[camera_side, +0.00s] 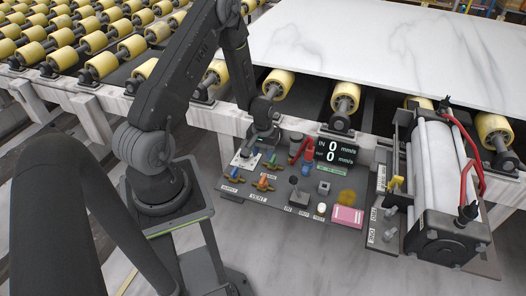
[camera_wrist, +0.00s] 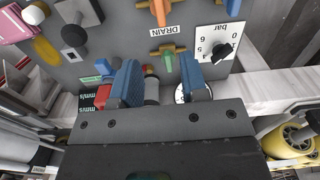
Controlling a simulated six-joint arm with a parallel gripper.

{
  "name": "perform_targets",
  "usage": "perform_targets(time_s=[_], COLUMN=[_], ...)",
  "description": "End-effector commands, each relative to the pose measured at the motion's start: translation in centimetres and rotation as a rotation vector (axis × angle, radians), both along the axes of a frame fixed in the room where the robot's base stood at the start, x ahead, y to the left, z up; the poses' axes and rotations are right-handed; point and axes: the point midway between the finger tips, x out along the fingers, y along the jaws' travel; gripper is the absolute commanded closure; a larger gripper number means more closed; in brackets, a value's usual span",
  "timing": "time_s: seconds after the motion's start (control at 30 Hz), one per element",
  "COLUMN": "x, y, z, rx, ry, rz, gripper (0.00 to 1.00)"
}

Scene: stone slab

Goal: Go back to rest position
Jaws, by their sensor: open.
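My gripper (camera_side: 262,145) hangs over the back left of the grey control panel (camera_side: 275,205) in the side view, with the arm reaching down from above. In the wrist view my gripper (camera_wrist: 160,85) shows two blue-padded fingers, spread apart with no object held between them. The pressure dial (camera_wrist: 222,45) marked in bar is to the right of the right finger. A red part (camera_wrist: 102,97) shows beside the left finger; I cannot tell whether they touch.
The panel carries valves (camera_side: 264,184), a black joystick (camera_side: 293,180), a pink box (camera_side: 347,216) and a display (camera_side: 334,151) reading 0 and 0. Behind are yellow rollers (camera_side: 278,82) and a white stone slab (camera_side: 390,45).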

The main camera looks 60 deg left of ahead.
Motion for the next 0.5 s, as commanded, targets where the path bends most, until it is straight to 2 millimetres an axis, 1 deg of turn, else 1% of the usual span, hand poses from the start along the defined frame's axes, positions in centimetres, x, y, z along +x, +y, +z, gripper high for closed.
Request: perform_targets(time_s=[0.17,0.27,0.37,0.47,0.5], x=[0.0,0.5,1.4,2.6,3.0], y=[0.0,-0.2,-0.9,-2.4,-3.1], z=[0.0,1.0,3.7,8.0,9.9], rx=[0.001,0.007,0.022,0.045,0.054], ry=[-0.001,-0.010,-0.032,-0.069,-0.085], rz=[-0.001,-0.014,-0.054,-0.117,-0.146], gripper=[0.60,0.60,0.60,0.60,0.60])
